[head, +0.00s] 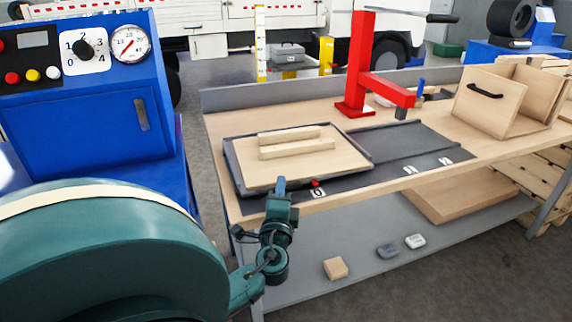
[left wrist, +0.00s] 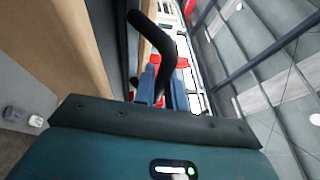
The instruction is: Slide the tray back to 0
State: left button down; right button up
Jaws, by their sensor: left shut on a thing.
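The tray (head: 247,179) is a flat wooden board with a dark rim. It lies at the left end of a dark track (head: 420,140) on the workbench, and two pale wooden bars (head: 297,148) rest on it. A white 0 mark (head: 318,193) is on the bench's front strip, below a small red piece (head: 316,183) by the tray's front edge. My left gripper (head: 280,184) is at the tray's front edge, left of the 0 mark. My right gripper is not in view.
Two more white marks (head: 411,169) (head: 445,161) lie along the strip to the right. A red post with an arm (head: 362,70) stands behind the track. A wooden box (head: 495,100) stands at the right. A blue control cabinet (head: 90,130) stands at the left.

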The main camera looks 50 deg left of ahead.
pick_arm(q)
jog(key=shift+s+a, duration=0.15)
jog(key=c, duration=1.6)
grip_release()
jog(key=shift+s, duration=0.1)
jog(key=shift+c, duration=0.2)
jog(key=shift+o, duration=0.9)
jog(key=b+v, duration=0.3)
jog(key=v, duration=1)
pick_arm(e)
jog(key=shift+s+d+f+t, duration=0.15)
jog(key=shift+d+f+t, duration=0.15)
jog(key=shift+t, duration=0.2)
